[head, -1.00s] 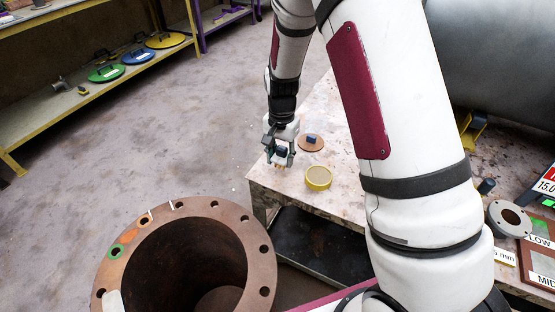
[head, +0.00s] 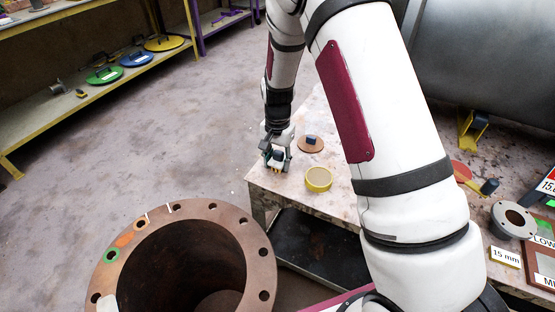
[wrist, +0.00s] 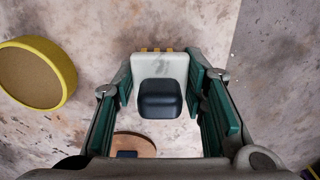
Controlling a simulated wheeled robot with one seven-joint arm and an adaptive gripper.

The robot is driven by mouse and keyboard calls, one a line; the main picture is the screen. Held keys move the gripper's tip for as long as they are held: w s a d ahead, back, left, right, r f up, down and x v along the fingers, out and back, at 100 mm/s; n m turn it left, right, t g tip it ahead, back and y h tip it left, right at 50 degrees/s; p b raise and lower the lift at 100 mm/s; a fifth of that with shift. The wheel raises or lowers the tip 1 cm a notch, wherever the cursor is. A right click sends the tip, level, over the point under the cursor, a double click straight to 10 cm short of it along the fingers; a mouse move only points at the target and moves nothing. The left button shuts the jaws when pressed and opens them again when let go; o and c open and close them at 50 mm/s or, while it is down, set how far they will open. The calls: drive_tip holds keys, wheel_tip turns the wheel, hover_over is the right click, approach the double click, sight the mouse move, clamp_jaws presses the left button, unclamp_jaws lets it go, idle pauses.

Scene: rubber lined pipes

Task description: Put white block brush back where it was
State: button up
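The white block brush (wrist: 152,66) has a white block, a dark handle on top and yellow bristles on its far edge in the wrist view. It sits between the green-padded fingers of my gripper (wrist: 160,85), which lie against the sides of the block. In the head view the brush (head: 278,160) is in my gripper (head: 277,163) over the near left corner of the worktable (head: 340,205). I cannot tell whether its underside touches the tabletop.
A yellow-rimmed round tin (head: 319,179) stands to the right of the gripper. A brown disc (head: 311,145) with a dark blue block is behind it. A large flanged pipe (head: 255,235) stands in front of the table. A shelf (head: 55,125) with coloured discs is at left.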

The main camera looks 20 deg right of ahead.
sight(278, 153)
drive_tip(key=shift+o, duration=1.1)
wheel_tip(278, 153, up, 12)
drive_tip(key=p, duration=0.2)
drive_tip(key=shift+r+p, duration=0.25)
drive_tip(key=shift+p, duration=0.1)
drive_tip(key=s+r+n, duration=0.4)
drive_tip(key=s+r, duration=1.3)
drive_tip(key=s, duration=0.1)
drive_tip(key=s+r+n+t, duration=0.1)
drive_tip(key=s+n, duration=0.3)
drive_tip(key=s, duration=1.6)
drive_tip(key=shift+s+d+r+n, duration=0.3)
drive_tip(key=shift+s+r+n, duration=0.05)
drive_tip(key=shift+n, duration=0.05)
